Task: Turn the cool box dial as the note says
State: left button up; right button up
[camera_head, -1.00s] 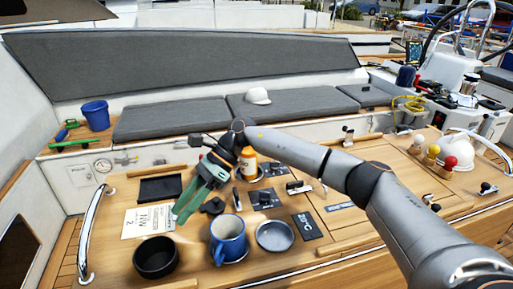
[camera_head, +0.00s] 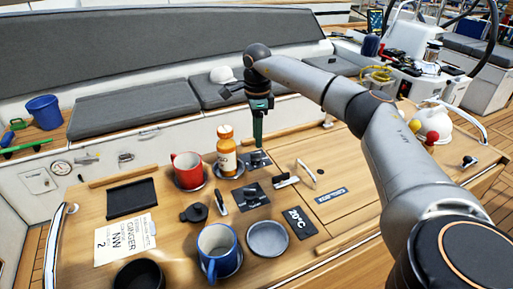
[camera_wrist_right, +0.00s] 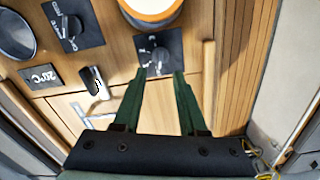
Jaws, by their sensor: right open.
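A white note (camera_head: 125,240) with black print lies at the left of the table; its large letters look like "NN" over "2", and the smaller lines are hard to read. A black dial plate (camera_head: 250,196) lies near the table's middle, and another (camera_head: 262,161) lies behind it. I cannot tell which is the cool box dial. My right gripper (camera_head: 258,142) points down above the rear plate. In the right wrist view, its open, empty fingers (camera_wrist_right: 160,74) reach toward that plate's small knob (camera_wrist_right: 157,57). My left gripper is not in view.
An orange bottle (camera_head: 227,155) and a red mug (camera_head: 188,170) stand left of the gripper. A blue mug (camera_head: 218,248), a grey dish (camera_head: 268,238) and a "20°C" label (camera_head: 299,222) are nearer. A latch (camera_head: 286,180) lies right of the plates.

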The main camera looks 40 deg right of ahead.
aim_at(256, 156)
notch_tip(256, 156, down, 5)
jog(key=shift+f, duration=0.15)
grip_shut()
dwell(0.4)
